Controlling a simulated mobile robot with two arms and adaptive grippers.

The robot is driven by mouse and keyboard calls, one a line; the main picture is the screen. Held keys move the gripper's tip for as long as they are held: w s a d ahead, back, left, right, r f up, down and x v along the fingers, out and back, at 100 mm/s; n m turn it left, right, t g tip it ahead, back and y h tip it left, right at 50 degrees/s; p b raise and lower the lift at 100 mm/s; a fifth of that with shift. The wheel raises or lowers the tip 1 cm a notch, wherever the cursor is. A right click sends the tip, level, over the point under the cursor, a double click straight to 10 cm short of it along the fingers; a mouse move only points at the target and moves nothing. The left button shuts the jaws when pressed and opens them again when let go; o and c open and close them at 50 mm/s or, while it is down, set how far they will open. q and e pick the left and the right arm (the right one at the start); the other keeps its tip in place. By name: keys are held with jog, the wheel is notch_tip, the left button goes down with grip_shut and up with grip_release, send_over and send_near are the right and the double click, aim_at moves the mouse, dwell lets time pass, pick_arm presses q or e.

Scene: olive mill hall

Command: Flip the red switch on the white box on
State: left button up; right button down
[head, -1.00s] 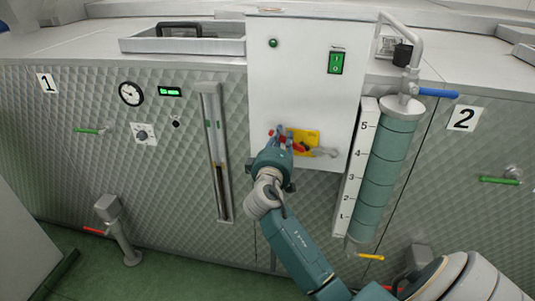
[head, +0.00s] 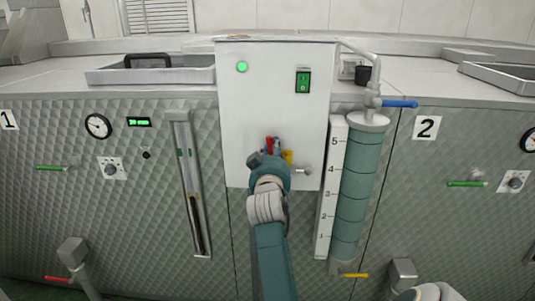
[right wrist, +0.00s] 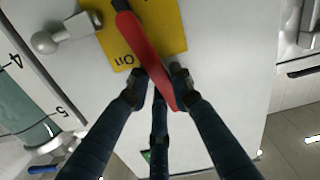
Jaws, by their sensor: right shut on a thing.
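The white box (head: 262,115) stands at the middle of the machine front in the head view. Low on its face is a yellow plate (head: 288,157), partly hidden by my arm. The red switch (head: 268,144) is a lever that points up. In the right wrist view the red lever (right wrist: 146,48) lies over the yellow plate (right wrist: 171,25), its free end beside the word "On", which appears upside down. My right gripper (right wrist: 160,80) is shut on the lever, its fingers on both sides. The green lamp (head: 242,66) on the box is brightly lit.
A grey knobbed bolt (head: 303,170) juts out right of the plate. A green rocker switch (head: 303,82) sits above. A teal cylinder (head: 359,195) with a scale and blue-handled valve (head: 399,103) stands close on the right. A narrow gauge (head: 188,180) is on the left.

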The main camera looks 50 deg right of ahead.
aim_at(279, 114)
pick_arm(q)
jog(key=shift+a+f, duration=0.15)
jog(key=shift+a, duration=0.05)
pick_arm(e)
jog(key=shift+s+d+m, duration=0.45)
jog(key=shift+s+m, duration=0.1)
jog(key=shift+m, duration=0.65)
jog(key=c, duration=1.5)
grip_release()
pick_arm(q)
jog(key=shift+a, duration=0.1)
pick_arm(e)
jog(key=shift+r, duration=0.2)
notch_tip(279, 114, up, 10)
jog(key=shift+f, duration=0.25)
jog(key=shift+f, duration=0.1)
